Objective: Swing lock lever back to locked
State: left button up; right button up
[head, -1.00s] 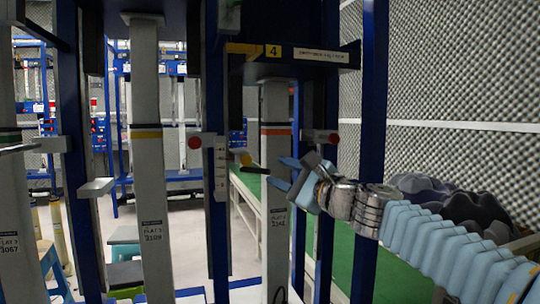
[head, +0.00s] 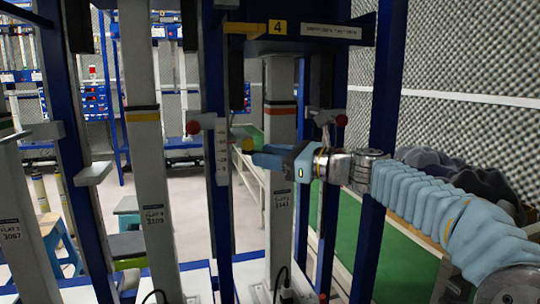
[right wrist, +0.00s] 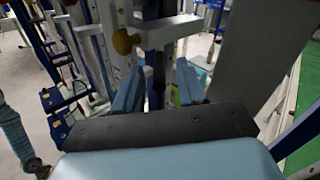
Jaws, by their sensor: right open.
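The lock lever's yellow knob (head: 245,144) sits beside the white scale plate (head: 222,152) on the blue post in the head view. In the right wrist view the brass-yellow knob (right wrist: 125,41) is on a pale bracket, and a dark lever (right wrist: 158,82) hangs below it between my finger tips. My right gripper (head: 256,154) reaches in from the right at the lever and hides it in the head view. Its two blue fingers (right wrist: 158,90) are apart, one on each side of the dark lever; contact cannot be told.
Red knobs (head: 193,127) and (head: 342,120) stick out on brackets near the lever. A grey column (head: 281,170) with an orange band stands close behind my gripper. Blue posts (head: 384,110) stand on the right. A green-topped bench (head: 345,235) lies beyond.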

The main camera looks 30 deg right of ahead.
grip_shut()
dwell(0.4)
jog(key=shift+s+a+m+t+h, duration=0.1)
jog(key=shift+a+m+t+h, duration=0.25)
jog(key=shift+m+h, duration=0.3)
jog(key=shift+s+a+m+t+h, duration=0.15)
jog(key=shift+a+m+t+h, duration=0.2)
jog(key=shift+h, duration=0.55)
jog(key=shift+s+a+m+t+h, duration=0.1)
jog(key=shift+a+m+t+h, duration=0.1)
jog(key=shift+m+t+h, duration=0.35)
grip_release()
jog(key=shift+s, duration=0.1)
